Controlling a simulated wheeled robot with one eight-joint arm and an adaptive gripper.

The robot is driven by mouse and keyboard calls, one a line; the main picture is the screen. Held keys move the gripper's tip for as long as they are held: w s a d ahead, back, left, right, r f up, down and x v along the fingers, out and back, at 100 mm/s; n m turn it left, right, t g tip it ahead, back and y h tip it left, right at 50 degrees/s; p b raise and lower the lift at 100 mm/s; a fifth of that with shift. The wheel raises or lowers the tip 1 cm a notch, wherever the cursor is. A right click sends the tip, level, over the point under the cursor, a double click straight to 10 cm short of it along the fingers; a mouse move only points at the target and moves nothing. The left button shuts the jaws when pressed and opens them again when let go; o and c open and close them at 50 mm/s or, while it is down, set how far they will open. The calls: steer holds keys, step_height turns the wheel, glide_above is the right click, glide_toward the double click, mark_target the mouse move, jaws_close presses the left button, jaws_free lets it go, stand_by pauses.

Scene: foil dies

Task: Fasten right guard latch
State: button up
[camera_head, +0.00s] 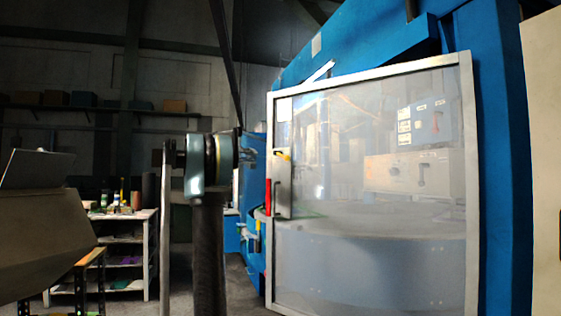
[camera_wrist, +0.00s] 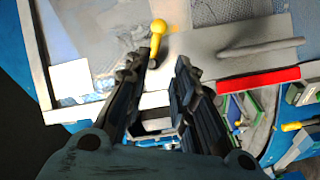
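The guard (camera_head: 375,270) is a clear panel in a pale metal frame on the right. Its latch (camera_head: 282,155) is a small yellow lever on the frame's left side. In the wrist view the yellow latch lever (camera_wrist: 157,30) has a round knob and stands just beyond my fingertips, its stem nearest the left finger. My gripper (camera_wrist: 163,62) is open, its two dark fingers apart with nothing clearly held between them. I cannot tell whether a finger touches the stem. In the head view the gripper itself is not clearly seen.
A grey handle (camera_wrist: 262,47) and a red strip (camera_wrist: 258,82) lie right of the lever; the handle (camera_head: 278,197) also shows in the head view. Blue machine framing (camera_head: 500,150) surrounds the guard. A shelf of small items (camera_head: 125,215) stands at left.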

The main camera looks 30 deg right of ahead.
mark_target(281, 156)
steer(key=d, duration=1.1)
steer(key=s+d, duration=0.1)
steer(key=d, duration=0.5)
steer(key=shift+s+d+r, duration=0.1)
steer(key=shift+d+r, duration=0.1)
steer(key=shift+d, duration=0.05)
